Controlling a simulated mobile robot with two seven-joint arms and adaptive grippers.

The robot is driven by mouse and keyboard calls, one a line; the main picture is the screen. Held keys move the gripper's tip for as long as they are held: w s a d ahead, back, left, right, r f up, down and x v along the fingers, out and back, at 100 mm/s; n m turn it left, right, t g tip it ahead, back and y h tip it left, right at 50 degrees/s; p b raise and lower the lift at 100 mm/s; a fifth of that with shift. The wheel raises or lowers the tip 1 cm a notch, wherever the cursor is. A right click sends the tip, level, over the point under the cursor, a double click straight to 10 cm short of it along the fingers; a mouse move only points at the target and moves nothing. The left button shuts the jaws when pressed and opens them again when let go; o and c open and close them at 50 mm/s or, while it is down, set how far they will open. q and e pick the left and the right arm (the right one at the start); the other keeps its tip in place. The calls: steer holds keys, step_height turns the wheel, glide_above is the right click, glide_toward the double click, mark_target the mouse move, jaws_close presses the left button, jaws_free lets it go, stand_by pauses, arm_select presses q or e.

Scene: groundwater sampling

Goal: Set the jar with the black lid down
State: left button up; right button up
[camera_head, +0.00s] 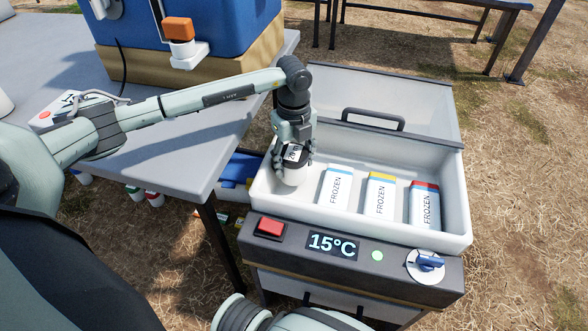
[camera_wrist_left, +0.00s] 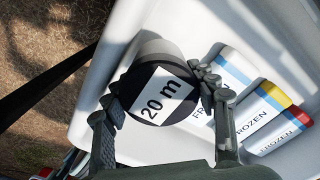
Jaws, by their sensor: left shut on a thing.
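The jar with the black lid (camera_wrist_left: 158,92) is between the fingers of my left gripper (camera_wrist_left: 165,100) in the left wrist view. Its lid has a white label reading "20 m". In the head view my left gripper (camera_head: 294,158) points down and is shut on the jar (camera_head: 294,175), at the left end of the white cooler bin (camera_head: 440,236). The jar's pale body shows below the fingers. I cannot tell whether its base touches the bin floor. My right gripper is not in view; part of my right arm shows at the bottom.
The clear lid (camera_head: 430,105) with a dark handle is behind. The front panel (camera_head: 395,262) reads 15°C. A grey table (camera_head: 190,150) is at left.

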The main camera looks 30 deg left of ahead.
mark_target(294, 171)
arm_select(q)
steer(key=shift+f, duration=1.5)
steer(key=shift+f, duration=0.15)
steer(key=o, duration=1.1)
steer(key=shift+o, duration=0.2)
step_height(294, 171, up, 12)
steer(key=shift+r, duration=0.2)
